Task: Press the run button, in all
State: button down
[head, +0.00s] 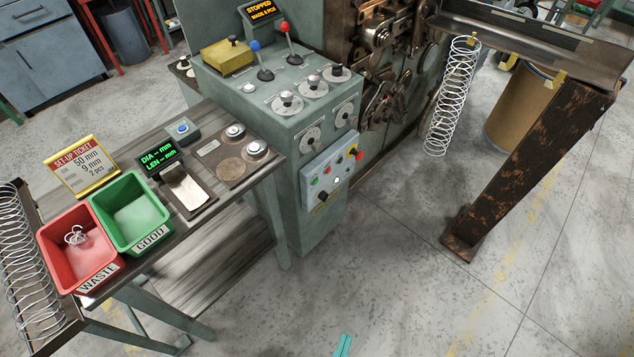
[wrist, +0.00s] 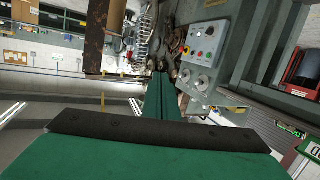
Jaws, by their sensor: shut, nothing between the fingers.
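The control box (head: 333,168) is a pale panel on the front of the grey-green machine. It carries a green button (head: 314,181), a few other small buttons, a black knob (head: 322,196) and a red mushroom button on yellow (head: 354,151). I cannot read the labels. The box also shows in the wrist view (wrist: 208,42). The display (head: 262,11) reads "STOPPED" and what looks like "MADE 0 PCS". My gripper (head: 343,346) shows as teal tips at the bottom edge, well short of the box. In the wrist view its fingers (wrist: 162,85) are together and empty.
The bench at left holds a red WASTE bin (head: 72,250) with a coil in it, a green GOOD bin (head: 130,212), a gauge (head: 185,188) and a ticket (head: 82,167). A rusty chute leg (head: 530,165) stands at right. Floor before the box is clear.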

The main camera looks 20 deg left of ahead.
aim_at(316, 181)
jog(key=w+a+f+n+t+y, duration=0.15)
jog(key=w+f+n, duration=0.25)
jog(key=w+f, duration=0.45)
jog(key=w+a+n+y, duration=0.2)
jog(key=w+a+n, duration=0.2)
jog(key=w, duration=1.1)
jog(key=w+a+f+n+y, duration=0.1)
jog(key=w+a+n+y, duration=0.2)
jog(key=w, duration=1.3)
jog(key=a+n, duration=0.2)
jog(key=a, duration=0.3)
jog(key=shift+a, duration=0.3)
jog(key=shift+a+f+y, duration=0.1)
jog(key=shift+a+y, duration=0.05)
jog(key=shift+y, duration=0.1)
jog(key=w+a, duration=0.3)
jog(key=a, duration=0.5)
jog(key=shift+a, duration=0.15)
jog(key=shift+w+a, duration=0.15)
jog(key=shift+a, duration=0.1)
